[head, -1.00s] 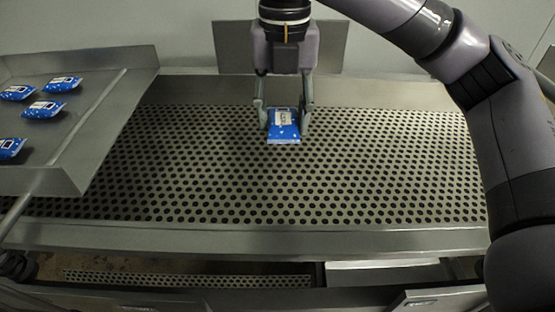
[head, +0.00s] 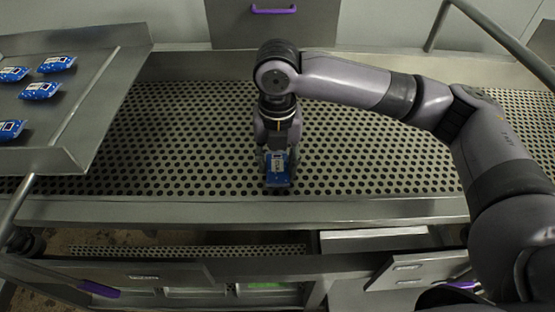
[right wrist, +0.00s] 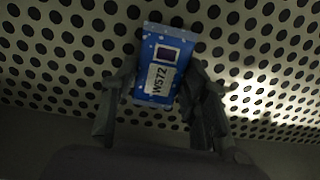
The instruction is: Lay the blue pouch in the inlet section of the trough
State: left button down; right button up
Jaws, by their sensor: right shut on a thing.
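The blue pouch (head: 277,164) has a white label and is between the fingers of my right gripper (head: 278,170), which is shut on it. In the head view it hangs in front of the near part of the perforated steel surface (head: 370,150); its height above it is hard to judge. In the right wrist view the pouch (right wrist: 160,50) shows the text W572, with a finger on each side and the perforated surface behind. I cannot tell which part is the trough's inlet section. My left gripper is not in view.
A sloped metal tray (head: 80,135) with several blue pouches (head: 40,90) stands at the left. A steel front ledge (head: 200,212) runs along the near edge. Below it are open compartments and panels with purple handles (head: 98,288). The perforated surface right of the gripper is clear.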

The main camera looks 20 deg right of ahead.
aim_at(278, 165)
jog(key=shift+f, duration=0.4)
jog(key=shift+s, duration=0.1)
jog(key=o, duration=1.1)
jog(key=shift+f, duration=0.1)
jog(key=shift+o, duration=0.2)
jog(key=shift+r, duration=0.6)
notch_tip(278, 165, up, 11)
jog(key=b, duration=0.3)
